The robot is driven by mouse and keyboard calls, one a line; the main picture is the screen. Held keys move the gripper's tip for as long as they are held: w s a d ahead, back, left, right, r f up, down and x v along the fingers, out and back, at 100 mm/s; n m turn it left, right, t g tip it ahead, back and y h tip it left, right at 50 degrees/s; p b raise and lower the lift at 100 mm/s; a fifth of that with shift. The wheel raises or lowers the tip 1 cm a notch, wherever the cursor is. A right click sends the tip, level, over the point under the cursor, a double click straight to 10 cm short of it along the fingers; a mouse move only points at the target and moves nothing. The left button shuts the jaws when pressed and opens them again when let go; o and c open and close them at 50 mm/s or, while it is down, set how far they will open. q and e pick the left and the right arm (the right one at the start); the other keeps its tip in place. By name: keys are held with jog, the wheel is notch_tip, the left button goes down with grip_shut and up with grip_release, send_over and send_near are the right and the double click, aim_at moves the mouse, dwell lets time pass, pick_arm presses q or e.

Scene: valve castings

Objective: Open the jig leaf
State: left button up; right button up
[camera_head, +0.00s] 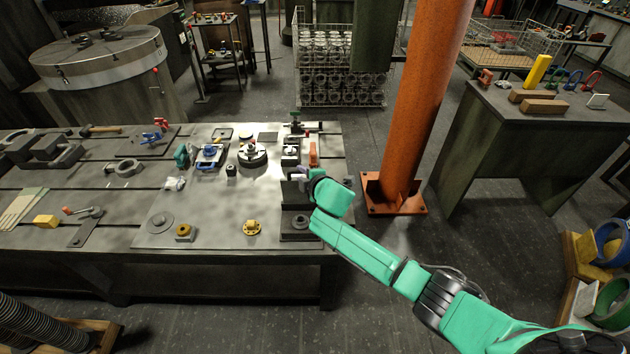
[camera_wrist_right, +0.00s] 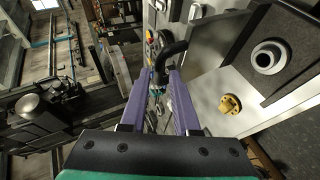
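The jig (camera_head: 297,231) sits at the right end of the steel bench, with a light round boss in its dark base, which also shows in the wrist view (camera_wrist_right: 268,57). A grey plate that looks like its leaf (camera_head: 294,197) is at the jig's rear; its angle is hard to tell. In the wrist view this plate (camera_wrist_right: 214,48) is beside a curved black handle (camera_wrist_right: 172,50). My left gripper is out of view.
A yellow flange (camera_head: 252,228) and a brass-coloured ring part (camera_head: 183,231) are on the bench left of the jig. A round fixture (camera_head: 252,156) and a blue vise (camera_head: 209,155) are farther back. An orange column (camera_head: 413,105) rises from the floor right of the bench.

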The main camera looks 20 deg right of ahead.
jog(key=v, duration=1)
jog(key=shift+s+r, duration=0.2)
jog(key=shift+s, duration=0.15)
jog(key=shift+d, duration=0.1)
